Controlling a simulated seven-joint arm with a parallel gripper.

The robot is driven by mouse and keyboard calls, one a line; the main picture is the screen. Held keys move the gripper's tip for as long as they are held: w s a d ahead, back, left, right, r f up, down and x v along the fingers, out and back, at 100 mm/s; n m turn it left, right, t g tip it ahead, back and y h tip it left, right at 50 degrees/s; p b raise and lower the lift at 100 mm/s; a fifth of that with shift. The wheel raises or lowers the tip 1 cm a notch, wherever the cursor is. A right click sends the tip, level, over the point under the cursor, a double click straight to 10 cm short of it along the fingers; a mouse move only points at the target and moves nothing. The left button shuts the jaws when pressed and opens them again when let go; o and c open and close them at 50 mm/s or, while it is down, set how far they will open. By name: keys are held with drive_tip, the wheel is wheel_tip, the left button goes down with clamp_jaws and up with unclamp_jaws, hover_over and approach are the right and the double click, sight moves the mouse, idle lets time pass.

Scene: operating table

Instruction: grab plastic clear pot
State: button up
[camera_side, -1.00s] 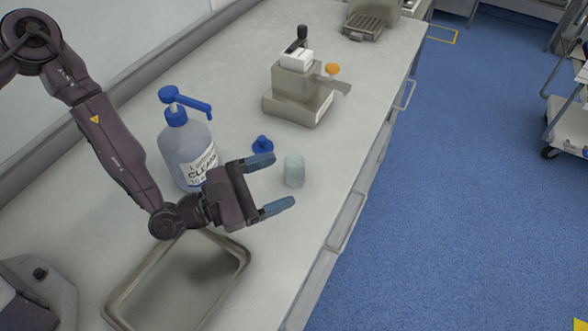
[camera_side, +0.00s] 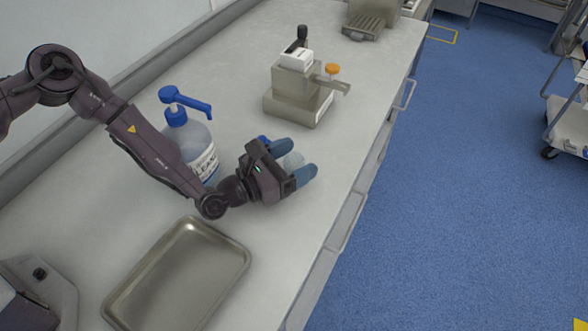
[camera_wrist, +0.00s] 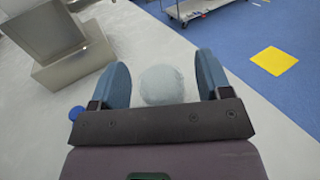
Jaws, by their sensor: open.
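The clear plastic pot (camera_side: 293,160) is a small, pale, translucent container on the counter. In the side view it is partly hidden behind my gripper (camera_side: 300,163). In the wrist view the pot (camera_wrist: 161,84) shows as a round pale shape between the two blue fingers of my gripper (camera_wrist: 162,75), with a visible gap on each side. My gripper is open and holds nothing. The fingers reach along both sides of the pot; I cannot tell how far above the counter they are.
A cleaner bottle with a blue pump (camera_side: 188,140) stands left of my gripper. A metal tray (camera_side: 243,262) lies in front. A grey device (camera_side: 292,100) stands behind the pot. The counter edge is close on the right.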

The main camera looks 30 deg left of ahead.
drive_tip(key=c, duration=1)
